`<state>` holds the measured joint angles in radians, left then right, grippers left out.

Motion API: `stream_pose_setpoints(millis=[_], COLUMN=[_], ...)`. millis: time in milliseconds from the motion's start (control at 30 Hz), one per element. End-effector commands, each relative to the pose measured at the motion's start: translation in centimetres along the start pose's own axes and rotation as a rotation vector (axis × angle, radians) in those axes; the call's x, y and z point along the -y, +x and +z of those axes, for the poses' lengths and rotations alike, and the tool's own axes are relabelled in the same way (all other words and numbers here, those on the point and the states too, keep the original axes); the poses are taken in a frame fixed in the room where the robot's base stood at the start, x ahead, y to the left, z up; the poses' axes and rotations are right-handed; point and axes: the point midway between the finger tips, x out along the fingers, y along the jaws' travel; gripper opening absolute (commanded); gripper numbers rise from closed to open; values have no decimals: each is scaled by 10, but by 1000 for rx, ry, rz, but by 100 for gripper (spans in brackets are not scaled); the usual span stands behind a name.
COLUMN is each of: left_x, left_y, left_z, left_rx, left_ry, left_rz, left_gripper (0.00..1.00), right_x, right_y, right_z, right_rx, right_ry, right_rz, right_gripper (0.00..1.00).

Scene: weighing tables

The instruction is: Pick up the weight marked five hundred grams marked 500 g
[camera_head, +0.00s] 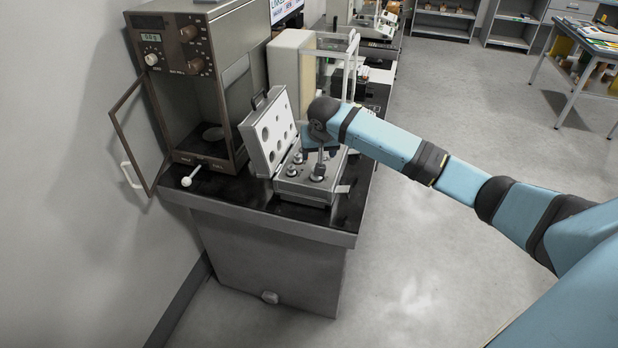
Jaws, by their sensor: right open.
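An open grey weight case (298,191) stands on the black bench top, its lid (267,133) tilted up on the left with round recesses inside. Several metal weights sit in it, two smaller ones (292,170) to the left of a larger weight (318,174). The markings are too small to read, so I cannot tell by label which is 500 g. My right gripper (320,158) points down at the larger weight, with its jaws open. Whether it touches the weight cannot be told. My right arm hides part of the case's back. My left gripper is not in view.
A brown balance (187,75) with an open glass door (140,135) stands left of the case against the wall. The bench's front edge (270,222) is close to the case.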

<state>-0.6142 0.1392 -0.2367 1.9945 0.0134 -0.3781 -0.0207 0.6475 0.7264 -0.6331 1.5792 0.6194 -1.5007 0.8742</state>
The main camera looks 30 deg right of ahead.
Motion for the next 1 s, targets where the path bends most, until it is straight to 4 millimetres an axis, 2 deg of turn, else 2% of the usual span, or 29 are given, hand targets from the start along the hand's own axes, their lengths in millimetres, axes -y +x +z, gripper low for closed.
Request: stream_pose_setpoints(millis=[33,200,467,700,833,1000], left_x=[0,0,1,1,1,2], left_y=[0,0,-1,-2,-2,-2], left_z=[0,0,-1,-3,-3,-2], left_rx=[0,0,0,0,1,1], left_ry=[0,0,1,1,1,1], left_rz=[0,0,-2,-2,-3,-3], left_gripper=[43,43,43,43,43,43], right_x=[0,1,0,-3,-4,-4], right_y=[12,42,62,97,108,109], right_z=[0,0,0,4,4,4], right_rx=[3,1,-1,-1,-2,-2], right_ry=[1,1,-1,-2,-2,-3], right_rz=[1,-1,-1,-2,-2,-2], right_gripper=[65,65,65,65,65,65])
